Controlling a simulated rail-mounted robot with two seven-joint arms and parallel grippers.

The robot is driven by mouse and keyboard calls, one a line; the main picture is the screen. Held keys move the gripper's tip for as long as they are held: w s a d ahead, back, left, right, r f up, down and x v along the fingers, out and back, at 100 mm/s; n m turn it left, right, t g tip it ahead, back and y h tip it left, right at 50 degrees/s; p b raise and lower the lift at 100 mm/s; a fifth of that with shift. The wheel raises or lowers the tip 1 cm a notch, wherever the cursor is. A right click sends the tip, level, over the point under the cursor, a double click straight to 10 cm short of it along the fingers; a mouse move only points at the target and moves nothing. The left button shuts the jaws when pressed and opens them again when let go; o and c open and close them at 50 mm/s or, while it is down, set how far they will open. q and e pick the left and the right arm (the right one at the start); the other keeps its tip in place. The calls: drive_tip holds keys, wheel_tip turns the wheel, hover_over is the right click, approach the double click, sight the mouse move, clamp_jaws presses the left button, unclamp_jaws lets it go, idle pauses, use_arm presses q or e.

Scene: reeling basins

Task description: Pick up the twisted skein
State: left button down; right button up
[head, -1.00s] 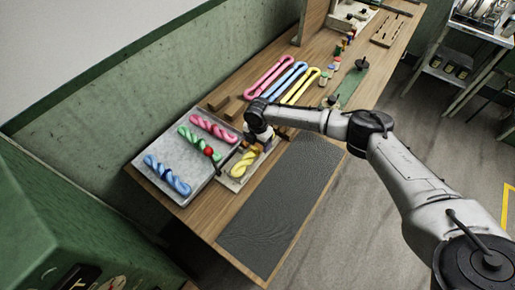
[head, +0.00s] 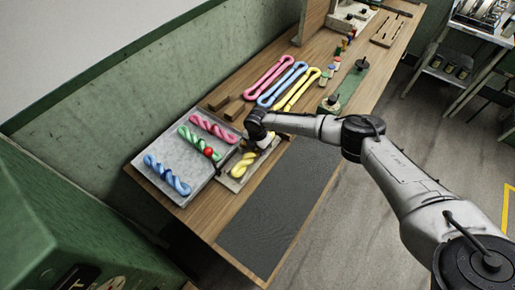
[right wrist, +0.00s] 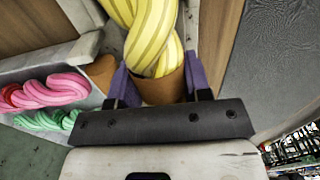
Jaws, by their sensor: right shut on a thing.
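The yellow twisted skein (head: 243,163) lies over a small light tray (head: 230,184) near the table's left end. My right gripper (head: 264,142) is at the skein's far right end. In the right wrist view the yellow skein (right wrist: 152,35) runs up from between my right gripper's purple fingers (right wrist: 158,84). The fingers are shut on its end, where a brown band (right wrist: 163,88) shows. I cannot tell whether the skein is lifted clear of the tray. My left gripper is not in view.
A grey tray (head: 160,152) beside it holds pink (head: 213,128), green (head: 190,140) and blue (head: 167,175) twisted skeins. A red ball (head: 208,153) stands by the green one. Untwisted pink, blue and yellow loops (head: 298,90) lie farther back. The dark mat (head: 285,205) is bare.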

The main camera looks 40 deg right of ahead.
drive_tip(key=c, duration=0.3)
drive_tip(key=shift+r, duration=0.15)
drive_tip(key=shift+c, duration=0.2)
